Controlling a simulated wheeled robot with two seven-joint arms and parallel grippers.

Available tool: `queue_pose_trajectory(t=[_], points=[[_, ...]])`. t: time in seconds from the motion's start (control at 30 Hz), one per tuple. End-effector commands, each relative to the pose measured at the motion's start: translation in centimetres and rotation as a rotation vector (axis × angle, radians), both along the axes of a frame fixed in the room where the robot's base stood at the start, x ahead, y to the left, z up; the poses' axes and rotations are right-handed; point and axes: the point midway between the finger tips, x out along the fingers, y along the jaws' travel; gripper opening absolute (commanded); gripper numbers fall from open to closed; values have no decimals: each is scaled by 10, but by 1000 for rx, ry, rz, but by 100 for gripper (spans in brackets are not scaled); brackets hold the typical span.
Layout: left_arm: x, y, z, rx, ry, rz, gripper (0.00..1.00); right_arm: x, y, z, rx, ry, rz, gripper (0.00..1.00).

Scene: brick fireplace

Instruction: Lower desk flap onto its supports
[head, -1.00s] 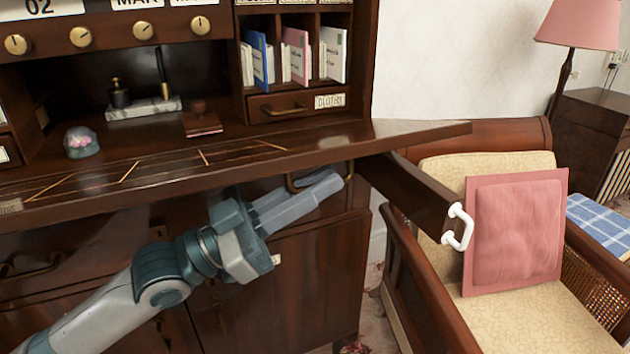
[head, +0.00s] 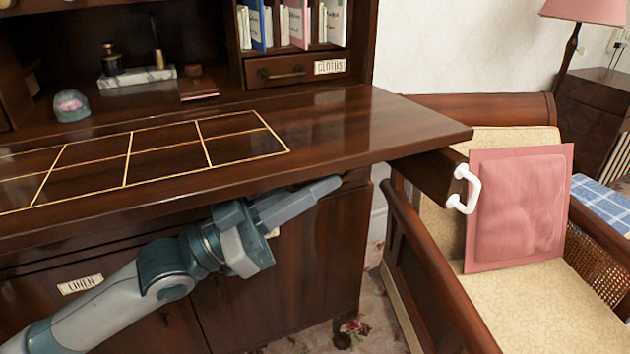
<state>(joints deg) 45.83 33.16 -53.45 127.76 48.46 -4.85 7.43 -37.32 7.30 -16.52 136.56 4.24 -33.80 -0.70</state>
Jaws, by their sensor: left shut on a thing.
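The dark wood desk flap (head: 360,125), inlaid with a gold-lined grid, stretches forward from the desk, close to level. One pulled-out support (head: 428,171) with a white handle (head: 466,190) shows beneath its right end. The flap looks very close to it; I cannot tell whether they touch. The other support does not show. My left gripper (head: 300,201) is beneath the flap's front edge, shut on the flap. Where its fingers hold is hidden. My right gripper is not in view.
A cushioned armchair (head: 545,300) with a pink cushion (head: 518,207) stands close to the right of the support. A glass paperweight (head: 72,106), an inkstand (head: 138,78) and a red-brown stamp block (head: 198,89) sit inside the desk behind the flap.

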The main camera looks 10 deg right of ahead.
Motion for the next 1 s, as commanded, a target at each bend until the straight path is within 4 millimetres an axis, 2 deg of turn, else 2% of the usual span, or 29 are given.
queue_pose_trajectory(t=[0.3, 0.33, 0.37, 0.8, 1.0], points=[[0, 1, 3, -4, -3, 0, 0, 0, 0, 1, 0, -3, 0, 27], [0, 1, 3, -5, -5, 0, 11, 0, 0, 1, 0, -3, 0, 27], [0, 1, 3, -5, -5, 0, 16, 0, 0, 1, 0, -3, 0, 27], [0, 1, 3, -5, -5, 1, 16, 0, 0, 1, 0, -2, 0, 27], [-2, 10, -1, -3, -5, 2, 16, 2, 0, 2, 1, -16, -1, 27]])
